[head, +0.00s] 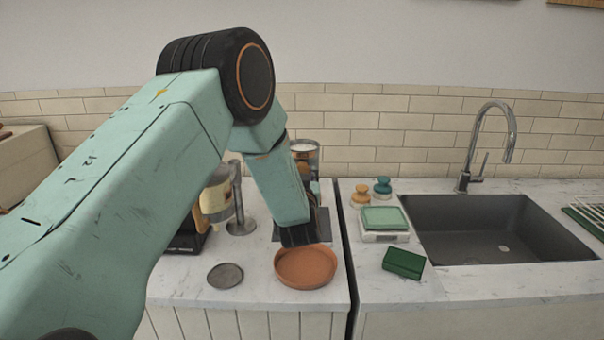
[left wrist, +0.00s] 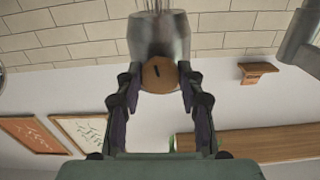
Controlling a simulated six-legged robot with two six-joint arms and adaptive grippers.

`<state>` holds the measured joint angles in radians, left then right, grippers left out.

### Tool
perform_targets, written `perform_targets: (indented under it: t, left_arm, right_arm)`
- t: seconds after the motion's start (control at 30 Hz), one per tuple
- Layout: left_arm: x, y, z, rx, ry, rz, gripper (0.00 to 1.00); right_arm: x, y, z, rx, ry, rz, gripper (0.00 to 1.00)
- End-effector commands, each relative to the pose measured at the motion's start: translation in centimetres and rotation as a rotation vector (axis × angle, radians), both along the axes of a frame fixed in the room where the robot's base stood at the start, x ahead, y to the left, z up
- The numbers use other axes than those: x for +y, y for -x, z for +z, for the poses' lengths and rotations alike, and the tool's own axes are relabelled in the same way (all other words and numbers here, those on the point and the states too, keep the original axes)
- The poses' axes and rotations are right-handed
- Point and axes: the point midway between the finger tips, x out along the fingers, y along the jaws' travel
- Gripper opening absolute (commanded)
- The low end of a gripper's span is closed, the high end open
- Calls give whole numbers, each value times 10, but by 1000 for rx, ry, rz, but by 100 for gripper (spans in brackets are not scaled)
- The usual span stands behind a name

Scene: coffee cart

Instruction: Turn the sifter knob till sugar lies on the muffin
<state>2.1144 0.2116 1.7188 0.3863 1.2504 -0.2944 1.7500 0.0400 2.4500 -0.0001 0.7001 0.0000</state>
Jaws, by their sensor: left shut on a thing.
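In the left wrist view my left gripper (left wrist: 159,78) has its two dark fingers closed on both sides of a round wooden knob (left wrist: 158,75). The knob has a short dark mark on its face. It sits on the end of a grey metal sifter body (left wrist: 158,35). I see no muffin and no sugar on one. My right gripper is out of view.
A terracotta dish (head: 306,268) and a grey disc (head: 225,276) lie at the counter's front. A jar-like appliance (head: 216,200) stands left of my forearm. Right of a dark gap are a scale (head: 385,236), a green block (head: 404,262) and a sink (head: 480,225).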

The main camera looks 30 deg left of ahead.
Motion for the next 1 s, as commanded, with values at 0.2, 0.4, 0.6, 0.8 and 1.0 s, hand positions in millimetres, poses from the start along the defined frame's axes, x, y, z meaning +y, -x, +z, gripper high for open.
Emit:
perform_targets:
  t: [0.2, 0.4, 0.6, 0.8, 1.0]
  left_arm:
    - [0, 0, -1, 1, -1, 0, 7]
    - [0, 0, -1, 0, 0, 0, 46]
    - [0, 0, 0, 0, 0, 0, 61]
    - [0, 0, 0, 0, 0, 0, 61]
    - [-4, 6, 0, 0, 0, -1, 61]
  right_arm:
    - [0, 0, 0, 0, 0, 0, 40]
    - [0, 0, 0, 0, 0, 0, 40]
    - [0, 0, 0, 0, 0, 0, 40]
    - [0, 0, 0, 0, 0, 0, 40]
    - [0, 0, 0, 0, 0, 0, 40]
